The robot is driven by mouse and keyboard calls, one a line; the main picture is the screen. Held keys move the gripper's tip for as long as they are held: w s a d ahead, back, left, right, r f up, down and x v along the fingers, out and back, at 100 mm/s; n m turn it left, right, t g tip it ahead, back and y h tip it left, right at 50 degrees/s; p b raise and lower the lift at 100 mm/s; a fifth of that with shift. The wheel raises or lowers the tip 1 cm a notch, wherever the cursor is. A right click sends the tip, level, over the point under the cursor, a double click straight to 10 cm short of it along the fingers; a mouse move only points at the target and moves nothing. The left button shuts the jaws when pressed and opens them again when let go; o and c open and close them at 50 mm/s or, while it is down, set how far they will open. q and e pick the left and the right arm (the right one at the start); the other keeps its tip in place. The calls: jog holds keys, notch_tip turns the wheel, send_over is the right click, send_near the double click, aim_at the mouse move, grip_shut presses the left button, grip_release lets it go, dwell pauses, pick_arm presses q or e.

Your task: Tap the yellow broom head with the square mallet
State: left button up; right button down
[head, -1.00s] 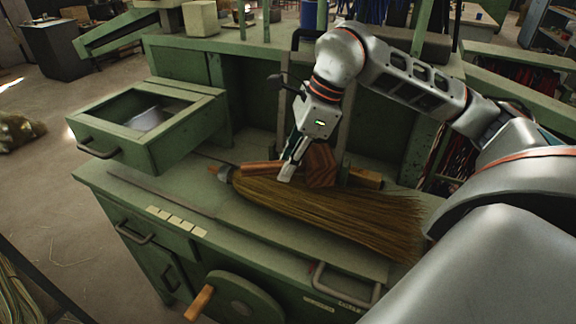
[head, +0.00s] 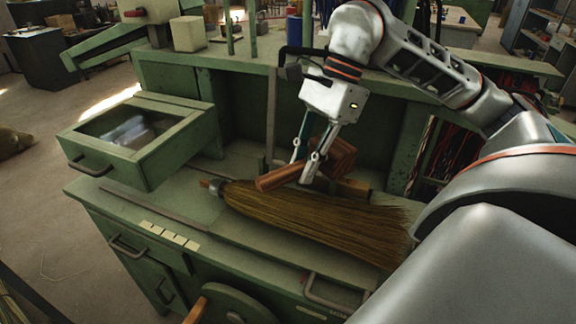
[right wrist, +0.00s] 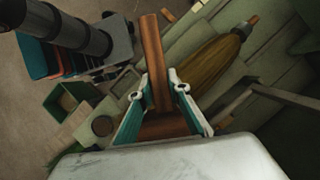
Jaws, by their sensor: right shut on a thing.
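The wooden mallet with its blocky square head (head: 338,155) is in my right gripper (head: 307,168), which is shut on its handle (head: 275,180). The mallet is tilted, its handle end pointing left and toward the viewer, over the far edge of the broom in the picture. The yellow broom head (head: 320,220) lies flat on the green bench, bristles fanning right, with a metal collar at its left end. In the right wrist view, the mallet handle (right wrist: 153,50) rises between the fingers (right wrist: 160,92), and the broom (right wrist: 205,68) lies beyond. My left gripper is not in view.
A wooden rod (head: 350,188) lies on the bench behind the broom. An open green drawer (head: 150,150) sticks out at the left. The bench's back wall and a thin upright post (head: 271,115) stand close behind. A crank wheel (head: 235,305) is on the bench front.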

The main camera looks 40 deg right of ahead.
jog(key=shift+s+r+n, duration=0.25)
jog(key=shift+s+n, duration=0.05)
jog(key=shift+s, duration=0.05)
jog(key=shift+s+f+b, duration=0.1)
jog(key=shift+f+b, duration=0.25)
jog(key=shift+b, duration=0.1)
notch_tip(320, 180, down, 4)
jog(key=b, duration=0.4)
jog(key=shift+f+b, duration=0.1)
jog(key=shift+b, duration=0.2)
